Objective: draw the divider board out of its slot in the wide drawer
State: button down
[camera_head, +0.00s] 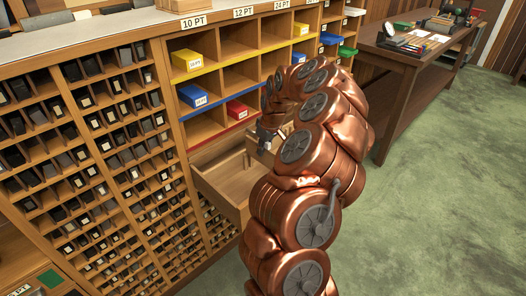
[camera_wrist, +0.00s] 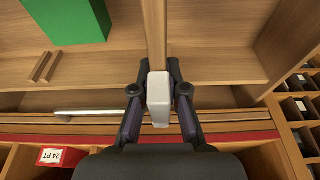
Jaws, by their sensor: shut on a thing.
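The wide drawer (camera_head: 222,180) stands pulled out of the cabinet below the coloured bins. The wrist view looks down into its wooden inside (camera_wrist: 215,65). The divider board (camera_wrist: 156,35) shows there as a narrow wooden strip running up the middle, with a pale grey grip piece (camera_wrist: 159,98) at its near end. My gripper (camera_wrist: 159,88) is shut on this grip piece, one finger on each side. Whether the board's lower edge sits in a slot is hidden. In the head view my gripper (camera_head: 268,128) is over the drawer, partly covered by my arm.
A green block (camera_wrist: 68,18) and two short parallel wooden strips (camera_wrist: 44,67) lie left in the drawer. A metal bar (camera_wrist: 90,113) runs along its near side. The type cabinet (camera_head: 120,140) stands left; a desk (camera_head: 400,75) stands right. Green floor is free.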

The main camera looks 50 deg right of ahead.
jog(key=shift+r, duration=1.4)
